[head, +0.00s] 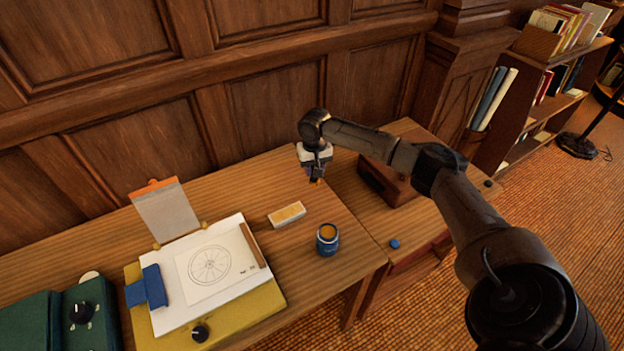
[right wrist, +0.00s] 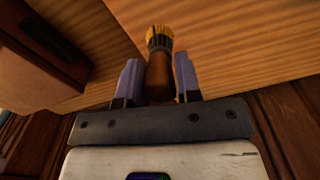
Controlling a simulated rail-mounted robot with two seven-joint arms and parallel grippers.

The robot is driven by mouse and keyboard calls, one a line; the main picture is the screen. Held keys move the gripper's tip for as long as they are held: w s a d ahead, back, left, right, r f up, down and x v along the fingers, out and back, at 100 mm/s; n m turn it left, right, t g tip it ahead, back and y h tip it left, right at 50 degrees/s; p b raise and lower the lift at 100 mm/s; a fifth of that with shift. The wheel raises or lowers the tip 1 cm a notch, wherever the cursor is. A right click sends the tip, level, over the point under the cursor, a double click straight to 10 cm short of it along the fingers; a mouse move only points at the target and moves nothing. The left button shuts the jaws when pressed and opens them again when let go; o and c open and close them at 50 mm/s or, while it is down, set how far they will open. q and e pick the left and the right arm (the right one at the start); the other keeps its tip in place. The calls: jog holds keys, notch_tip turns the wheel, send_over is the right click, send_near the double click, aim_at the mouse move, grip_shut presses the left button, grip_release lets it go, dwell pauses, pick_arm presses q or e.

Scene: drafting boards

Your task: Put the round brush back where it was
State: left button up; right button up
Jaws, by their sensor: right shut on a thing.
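The round brush (right wrist: 159,75) has a brown wooden handle, a dark band and yellow bristles. In the right wrist view it sits between the two fingers of my right gripper (right wrist: 159,84), bristles pointing away from the palm. In the head view my right gripper (head: 316,176) is shut on the brush and points down over the back right part of the desk (head: 240,192). Only the small orange end of the brush (head: 319,181) shows there, and its height above the desk is hard to tell. My left gripper is not in view.
A blue jar (head: 327,240) and a white box with a yellowish top (head: 286,214) stand nearby. A drawing board (head: 235,318) with papers is left of them. A brown wooden box (head: 375,184) and a blue disc (head: 394,244) are on the right-hand surface. A panelled wall stands behind.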

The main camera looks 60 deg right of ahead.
jog(key=shift+w+f, duration=0.25)
jog(key=shift+w, duration=0.15)
jog(key=shift+f+b, duration=0.65)
jog(key=shift+f, duration=1.4)
jog(key=o, duration=0.9)
